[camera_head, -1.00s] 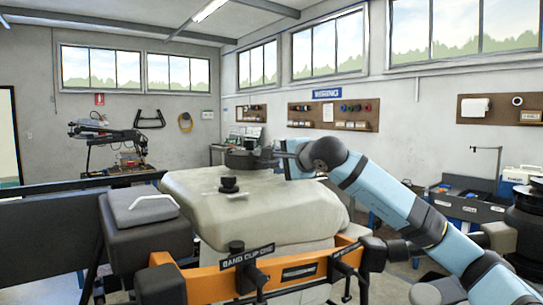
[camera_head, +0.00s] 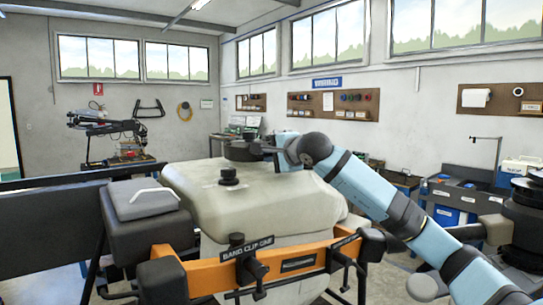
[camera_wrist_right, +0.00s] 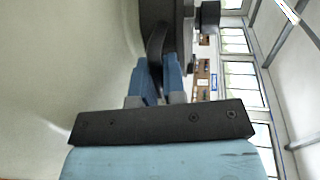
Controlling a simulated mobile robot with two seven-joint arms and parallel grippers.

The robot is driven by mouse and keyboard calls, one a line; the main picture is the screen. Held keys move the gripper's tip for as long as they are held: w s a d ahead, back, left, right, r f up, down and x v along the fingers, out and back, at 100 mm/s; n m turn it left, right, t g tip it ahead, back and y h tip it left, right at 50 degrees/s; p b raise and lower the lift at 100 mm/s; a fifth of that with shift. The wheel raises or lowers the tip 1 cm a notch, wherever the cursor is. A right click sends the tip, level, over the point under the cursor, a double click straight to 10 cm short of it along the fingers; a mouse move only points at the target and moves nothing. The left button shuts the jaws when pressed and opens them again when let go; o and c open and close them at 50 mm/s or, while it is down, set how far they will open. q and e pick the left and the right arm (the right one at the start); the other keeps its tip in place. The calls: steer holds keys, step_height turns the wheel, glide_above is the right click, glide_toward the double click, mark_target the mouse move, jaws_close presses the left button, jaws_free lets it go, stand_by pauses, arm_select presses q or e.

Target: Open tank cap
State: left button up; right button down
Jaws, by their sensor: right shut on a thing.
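The cream tank (camera_head: 270,195) stands in the middle of the head view, behind an orange bar. A wide, flat black tank cap (camera_head: 238,149) sits at the back of its top. My right gripper (camera_head: 270,150) reaches the right side of this cap from the right. In the right wrist view its blue fingers (camera_wrist_right: 157,78) are closed on a thin dark grip (camera_wrist_right: 157,48) at the edge of the black cap (camera_wrist_right: 172,25). Whether the cap has turned or lifted cannot be told. My left gripper is not in view.
A smaller black knob (camera_head: 228,176) stands on the tank top, nearer than the cap. The orange bar (camera_head: 205,276) with black clamps crosses the front. Workbenches line the walls.

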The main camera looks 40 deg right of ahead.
steer(key=shift+r+g+p, duration=0.3)
steer(key=shift+r+p, duration=0.5)
steer(key=shift+r, duration=0.05)
steer(key=shift+g, duration=0.4)
steer(key=w+r+p, duration=0.1)
steer(key=r+p, duration=0.2)
steer(key=w+r+p, duration=0.1)
steer(key=r+p, duration=0.2)
steer(key=w+r+p, duration=0.1)
steer(key=r+p, duration=0.1)
steer(key=r, duration=0.2)
steer(key=shift+w+d+p, duration=0.2)
steer(key=shift+w+p, duration=0.05)
steer(key=shift+p, duration=0.15)
arm_select(q)
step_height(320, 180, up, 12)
steer(key=p, duration=0.3)
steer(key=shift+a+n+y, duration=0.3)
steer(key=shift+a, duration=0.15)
arm_select(e)
steer(key=w+r+g, duration=0.3)
steer(key=w, duration=0.4)
steer(key=w+d+r+g, duration=0.1)
steer(key=w+r+g, duration=0.2)
steer(key=w, duration=0.3)
steer(key=shift+w+d+r+y, duration=0.3)
steer(key=shift+w+r, duration=0.1)
steer(key=shift+r, duration=0.1)
